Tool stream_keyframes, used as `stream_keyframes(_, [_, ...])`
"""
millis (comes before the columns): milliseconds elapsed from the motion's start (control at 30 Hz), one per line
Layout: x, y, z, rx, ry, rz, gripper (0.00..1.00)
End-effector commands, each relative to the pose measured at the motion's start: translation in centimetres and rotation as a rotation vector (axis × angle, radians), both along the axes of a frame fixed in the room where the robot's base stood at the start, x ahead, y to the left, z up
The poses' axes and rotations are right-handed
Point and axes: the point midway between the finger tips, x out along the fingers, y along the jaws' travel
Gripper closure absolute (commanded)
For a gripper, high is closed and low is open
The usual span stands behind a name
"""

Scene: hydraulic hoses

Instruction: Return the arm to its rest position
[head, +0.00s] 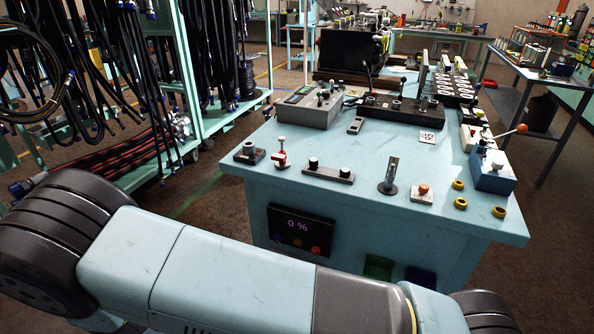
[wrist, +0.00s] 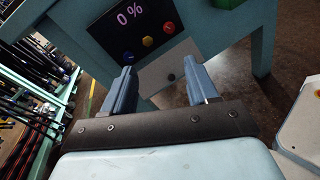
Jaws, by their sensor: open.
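My gripper (wrist: 160,78) shows in the wrist view with its two blue-grey fingers apart and nothing between them. It is low in front of the workbench, below the display panel (wrist: 135,27) that reads 0 %. In the head view my arm stretches across the bottom of the picture, in front of the light blue workbench (head: 372,190). The gripper itself does not show in the head view. The same display panel (head: 297,231) shows on the bench front in the head view.
Hose racks (head: 188,75) with hanging black hoses stand at the left. The bench top bears a grey control box (head: 309,105), a blue box with an orange-tipped lever (head: 492,172) and several yellow rings (head: 460,203). A side table (head: 545,72) stands at the right. Floor shows between racks and bench.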

Motion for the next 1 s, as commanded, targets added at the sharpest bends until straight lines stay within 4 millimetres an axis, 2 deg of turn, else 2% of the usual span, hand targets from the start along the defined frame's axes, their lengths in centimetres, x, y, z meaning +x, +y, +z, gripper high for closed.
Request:
stream_keyframes(267, [3.6,-2.6,6.4,0.177,0.043,-0.258,0.42])
stream_keyframes(500, [6.1,-5.8,11.6,0.342,0.072,-0.473,0.42])
stream_keyframes(800, [8.4,-10.5,17.9,0.567,0.086,-0.718,0.42])
stream_keyframes(1000, [9.1,-13.9,21.9,0.729,0.082,-0.866,0.42])
